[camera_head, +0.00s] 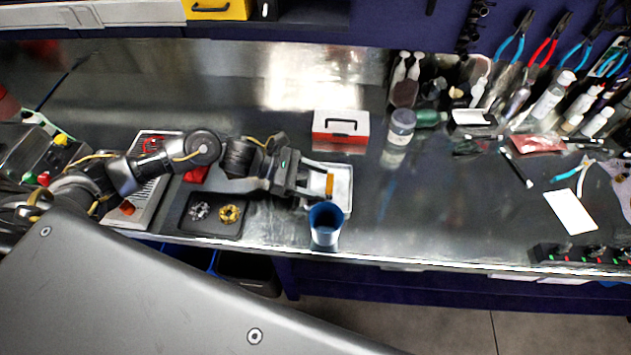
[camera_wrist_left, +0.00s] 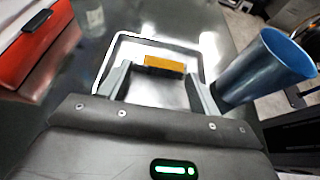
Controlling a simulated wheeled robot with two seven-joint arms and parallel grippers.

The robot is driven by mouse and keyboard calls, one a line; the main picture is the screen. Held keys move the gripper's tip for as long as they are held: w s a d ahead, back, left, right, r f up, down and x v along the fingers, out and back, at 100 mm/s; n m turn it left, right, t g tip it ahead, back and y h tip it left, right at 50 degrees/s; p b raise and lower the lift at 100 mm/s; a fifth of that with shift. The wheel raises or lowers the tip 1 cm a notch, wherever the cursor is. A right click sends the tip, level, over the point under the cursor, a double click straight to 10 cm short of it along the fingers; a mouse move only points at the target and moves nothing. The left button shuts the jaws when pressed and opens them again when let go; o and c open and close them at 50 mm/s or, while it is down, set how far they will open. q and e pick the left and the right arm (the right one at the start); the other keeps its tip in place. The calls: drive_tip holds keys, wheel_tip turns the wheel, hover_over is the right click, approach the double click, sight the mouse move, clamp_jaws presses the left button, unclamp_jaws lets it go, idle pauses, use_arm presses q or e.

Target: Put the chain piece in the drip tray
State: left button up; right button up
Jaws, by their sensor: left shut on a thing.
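The chain piece (camera_head: 329,184) is a small orange-yellow block. My left gripper (camera_head: 318,184) is shut on it, and in the left wrist view the chain piece (camera_wrist_left: 165,65) sits between the fingertips. The drip tray (camera_head: 347,172) is a shallow pale tray on the bench. The gripper and chain piece are over it in the head view. In the left wrist view the tray's white rim (camera_wrist_left: 150,41) surrounds the fingertips. I cannot tell whether the piece touches the tray floor. My right gripper is not in view.
A blue cup (camera_head: 326,232) stands close by the tray's front edge, near one finger. A red and white box (camera_head: 340,128) is behind the tray. A dark tray (camera_head: 190,226) with a silver and a yellow part lies left. Bottles (camera_head: 402,122) stand right; bench between is mostly clear.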

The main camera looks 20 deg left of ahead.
use_arm(q)
drive_tip(key=shift+f, duration=0.25)
drive_tip(key=shift+f, duration=0.15)
drive_tip(key=o, duration=1)
